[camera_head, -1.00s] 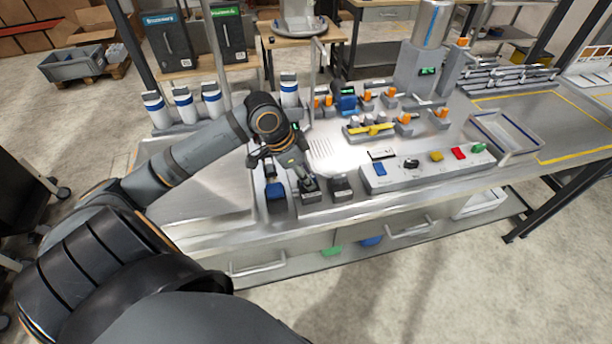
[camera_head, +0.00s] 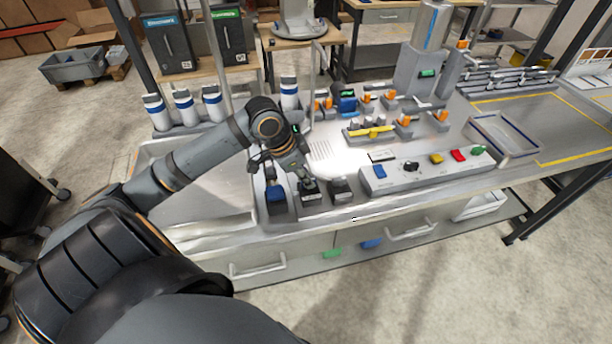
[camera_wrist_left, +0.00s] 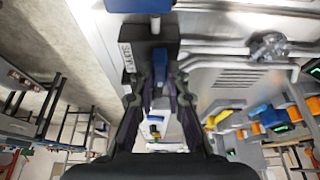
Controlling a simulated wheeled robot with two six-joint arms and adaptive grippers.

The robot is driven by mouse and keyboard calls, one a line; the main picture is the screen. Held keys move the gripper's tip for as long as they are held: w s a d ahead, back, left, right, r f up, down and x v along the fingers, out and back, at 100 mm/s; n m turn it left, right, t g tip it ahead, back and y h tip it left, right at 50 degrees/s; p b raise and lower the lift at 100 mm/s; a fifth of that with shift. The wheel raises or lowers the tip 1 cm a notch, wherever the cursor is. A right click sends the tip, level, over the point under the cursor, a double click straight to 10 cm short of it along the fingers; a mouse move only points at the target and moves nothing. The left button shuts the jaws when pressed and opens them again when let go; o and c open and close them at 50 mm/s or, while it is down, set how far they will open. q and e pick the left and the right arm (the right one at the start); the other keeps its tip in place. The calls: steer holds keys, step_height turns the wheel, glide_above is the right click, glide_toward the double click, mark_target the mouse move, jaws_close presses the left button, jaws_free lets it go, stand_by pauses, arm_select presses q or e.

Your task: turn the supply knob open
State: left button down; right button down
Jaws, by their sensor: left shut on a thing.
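The supply knob's dark block (camera_head: 312,197) stands at the front edge of the steel bench, between two other small dark blocks. In the left wrist view the block (camera_wrist_left: 140,42) carries a partly readable white label. My left gripper (camera_head: 303,176) comes down onto this block from above. In the left wrist view its two fingers (camera_wrist_left: 160,85) are close together on the knob, just in front of the block. My right gripper is not in view.
A block with a blue top (camera_head: 276,192) stands close on the left and another dark block (camera_head: 341,190) on the right. A control panel (camera_head: 425,172) with coloured buttons lies further right. White bottles (camera_head: 184,104) stand behind my left arm.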

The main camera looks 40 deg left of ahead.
arm_select(q)
steer(key=n+p, duration=0.2)
steer(key=shift+d+r+n+t+y, duration=0.15)
steer(key=shift+n+t+y, duration=0.15)
steer(key=shift+t+y, duration=0.1)
steer(key=n+y+p, duration=0.1)
steer(key=n+p, duration=0.1)
steer(key=n+y+p, duration=0.1)
steer(key=n+p, duration=0.1)
steer(key=n, duration=0.1)
steer(key=shift+s+d, duration=0.1)
steer(key=shift+d, duration=0.1)
steer(key=n+y+p, duration=0.1)
steer(key=n+p, duration=0.2)
steer(key=p, duration=0.1)
steer(key=n+y+p, duration=0.1)
steer(key=n+p, duration=0.3)
steer(key=shift+d+r+g+y+p, duration=0.1)
steer(key=shift+d+g+y+p, duration=0.05)
steer(key=shift+g+y+p, duration=0.15)
steer(key=shift+f+n+g+y+p, duration=0.2)
steer(key=shift+n+g+y+p, duration=0.2)
steer(key=shift+n+p, duration=0.9)
steer(key=shift+f+n, duration=0.1)
steer(key=shift+n, duration=0.2)
steer(key=c, duration=1.3)
jaws_free()
steer(key=shift+c, duration=0.2)
